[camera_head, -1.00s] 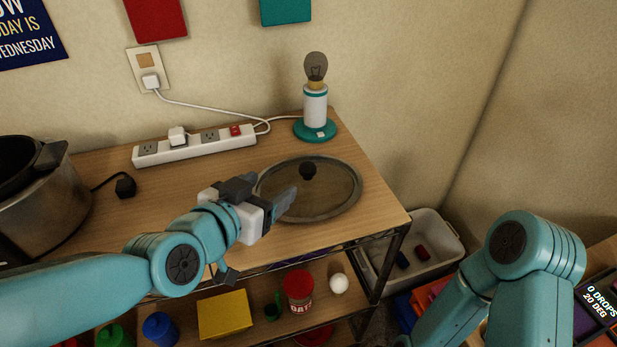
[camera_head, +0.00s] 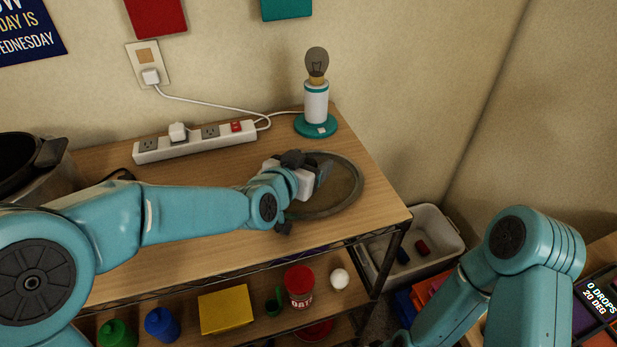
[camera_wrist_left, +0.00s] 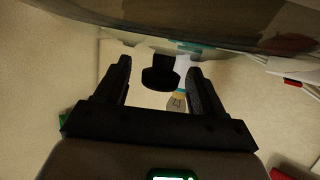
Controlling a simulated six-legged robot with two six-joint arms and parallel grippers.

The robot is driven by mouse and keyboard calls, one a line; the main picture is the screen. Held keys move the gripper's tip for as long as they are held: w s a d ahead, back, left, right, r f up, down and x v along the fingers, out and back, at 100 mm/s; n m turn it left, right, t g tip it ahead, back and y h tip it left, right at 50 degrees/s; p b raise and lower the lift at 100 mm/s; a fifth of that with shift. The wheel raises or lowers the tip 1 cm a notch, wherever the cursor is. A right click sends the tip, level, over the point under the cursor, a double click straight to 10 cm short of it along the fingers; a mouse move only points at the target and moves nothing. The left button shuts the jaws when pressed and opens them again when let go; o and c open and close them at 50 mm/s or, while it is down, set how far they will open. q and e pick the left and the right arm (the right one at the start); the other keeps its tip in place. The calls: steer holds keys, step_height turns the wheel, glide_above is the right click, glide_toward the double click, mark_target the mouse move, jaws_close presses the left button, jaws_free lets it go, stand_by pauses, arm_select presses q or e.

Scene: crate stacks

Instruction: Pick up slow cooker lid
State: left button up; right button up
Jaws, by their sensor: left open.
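The slow cooker lid (camera_head: 345,192) lies on the wooden shelf top, a round glass disc with a dark rim. In the head view my left gripper (camera_head: 318,172) is over the lid and hides its knob and much of its left part. In the left wrist view the dark knob (camera_wrist_left: 161,76) shows between the two open fingers of my left gripper (camera_wrist_left: 160,82), with a gap on each side. The lid's rim and glass (camera_wrist_left: 190,28) cross the top of that view. The slow cooker (camera_head: 40,180) stands at the far left, partly behind my arm. My right gripper is out of view.
A lamp (camera_head: 316,105) with a bare bulb stands behind the lid. A power strip (camera_head: 195,143) lies along the back wall. A lower shelf holds a yellow box (camera_head: 225,309), a red-lidded jar (camera_head: 299,287) and a white ball (camera_head: 339,278). A white bin (camera_head: 440,232) is at the right.

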arm_select(q)
steer(key=shift+s+r, duration=0.1)
steer(key=shift+s, duration=0.05)
jaws_close()
